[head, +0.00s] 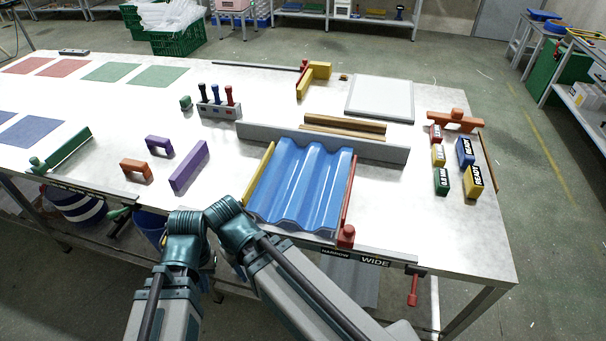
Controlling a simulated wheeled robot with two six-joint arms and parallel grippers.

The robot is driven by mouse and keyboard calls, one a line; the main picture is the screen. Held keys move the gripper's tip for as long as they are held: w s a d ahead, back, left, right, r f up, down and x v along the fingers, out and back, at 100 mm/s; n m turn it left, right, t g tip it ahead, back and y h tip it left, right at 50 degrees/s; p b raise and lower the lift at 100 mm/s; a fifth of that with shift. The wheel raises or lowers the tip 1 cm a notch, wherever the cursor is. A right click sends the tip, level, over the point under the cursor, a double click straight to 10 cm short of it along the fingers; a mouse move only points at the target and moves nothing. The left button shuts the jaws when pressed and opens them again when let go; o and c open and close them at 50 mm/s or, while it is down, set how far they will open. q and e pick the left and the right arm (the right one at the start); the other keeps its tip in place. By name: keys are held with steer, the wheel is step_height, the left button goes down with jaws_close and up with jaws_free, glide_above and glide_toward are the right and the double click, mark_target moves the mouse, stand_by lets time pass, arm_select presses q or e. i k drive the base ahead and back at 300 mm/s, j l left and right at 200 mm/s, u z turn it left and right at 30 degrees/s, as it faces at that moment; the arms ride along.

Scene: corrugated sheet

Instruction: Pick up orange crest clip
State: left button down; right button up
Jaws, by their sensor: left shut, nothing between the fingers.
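The orange crest clip is most likely the small orange arch (137,168) standing on the left half of the white table, in front of a like purple arch (159,146). My left arm (187,235) is folded at the table's front edge, below and right of the orange arch. My left gripper is shut and empty, apart from the clip; its fingertips are hard to make out. My right gripper is not in view. A blue corrugated sheet (302,185) lies between a yellow strip (260,175) and a red strip (348,195).
A purple bar (189,167) stands right of the arches, and a green bar (66,149) lies to the left. A grey rail (375,149) runs behind the sheet. Labelled blocks (441,181) and an orange piece (456,121) stand at right.

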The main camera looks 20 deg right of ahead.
mark_target(127, 165)
steer(key=i+j+z, duration=0.1)
steer(key=j, duration=0.25)
steer(key=j+z, duration=0.15)
steer(key=j, duration=0.2)
steer(key=i+j+z, duration=0.15)
steer(key=j, duration=0.2)
steer(key=i+j+z, duration=0.1)
steer(key=j, duration=0.25)
steer(key=i+j+z, duration=0.15)
steer(key=j, duration=0.2)
steer(key=i+j+z, duration=0.15)
steer(key=i, duration=0.2)
steer(key=i+j+z, duration=0.2)
steer(key=i, duration=0.15)
